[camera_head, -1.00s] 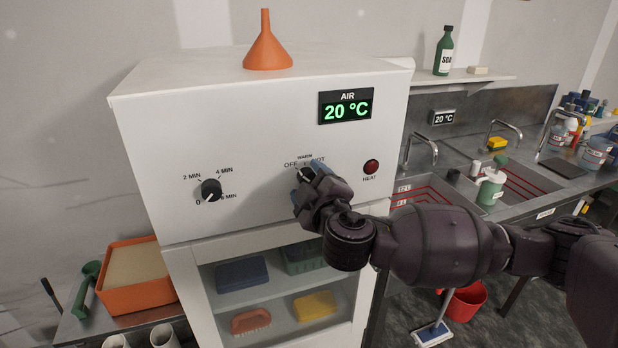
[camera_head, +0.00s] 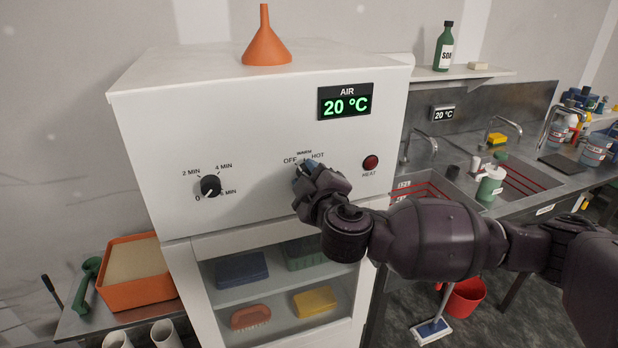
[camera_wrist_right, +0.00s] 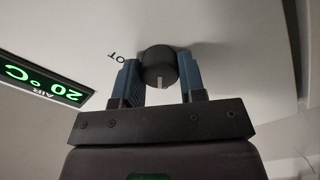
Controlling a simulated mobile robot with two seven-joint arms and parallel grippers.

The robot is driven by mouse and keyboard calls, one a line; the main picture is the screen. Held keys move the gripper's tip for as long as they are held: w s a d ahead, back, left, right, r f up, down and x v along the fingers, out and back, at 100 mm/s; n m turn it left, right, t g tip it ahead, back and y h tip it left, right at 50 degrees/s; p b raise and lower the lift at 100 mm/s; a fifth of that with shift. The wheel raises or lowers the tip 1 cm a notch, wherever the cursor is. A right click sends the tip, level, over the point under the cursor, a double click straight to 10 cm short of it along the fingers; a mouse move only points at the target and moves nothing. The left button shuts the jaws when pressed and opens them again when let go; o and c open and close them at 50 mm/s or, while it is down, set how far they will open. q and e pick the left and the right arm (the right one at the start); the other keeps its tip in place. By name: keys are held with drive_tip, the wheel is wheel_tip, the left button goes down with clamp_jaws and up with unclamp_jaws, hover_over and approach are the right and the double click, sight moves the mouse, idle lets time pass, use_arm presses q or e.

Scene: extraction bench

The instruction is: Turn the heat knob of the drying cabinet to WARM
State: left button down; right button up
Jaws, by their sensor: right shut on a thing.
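The white drying cabinet (camera_head: 250,130) faces me. Its heat knob (camera_wrist_right: 159,67) is black and round, with OFF, WARM and HOT printed above it. In the head view my right gripper (camera_head: 306,180) covers most of the knob. In the right wrist view the blue fingers of my right gripper (camera_wrist_right: 161,84) are shut on the knob's two sides. A white mark on the knob points toward the gripper's palm; I cannot tell which label it meets. The air display (camera_head: 345,101) reads 20 °C. My left gripper is not in view.
A timer knob (camera_head: 210,186) sits left on the panel and a red HEAT lamp (camera_head: 370,162) right. An orange funnel (camera_head: 266,42) stands on top. A glass-fronted compartment with brushes and sponges lies below. Sinks and a bench are at the right.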

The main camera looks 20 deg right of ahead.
use_arm(q)
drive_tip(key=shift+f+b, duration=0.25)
drive_tip(key=shift+b, duration=0.05)
use_arm(e)
drive_tip(key=shift+f+m, duration=0.1)
drive_tip(key=shift+m, duration=0.2)
use_arm(q)
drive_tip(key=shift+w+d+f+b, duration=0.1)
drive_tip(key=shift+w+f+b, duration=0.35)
drive_tip(key=shift+b, duration=0.55)
use_arm(e)
drive_tip(key=shift+m, duration=3.9)
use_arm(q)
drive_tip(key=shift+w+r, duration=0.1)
use_arm(e)
drive_tip(key=o, duration=0.9)
drive_tip(key=shift+s, duration=0.1)
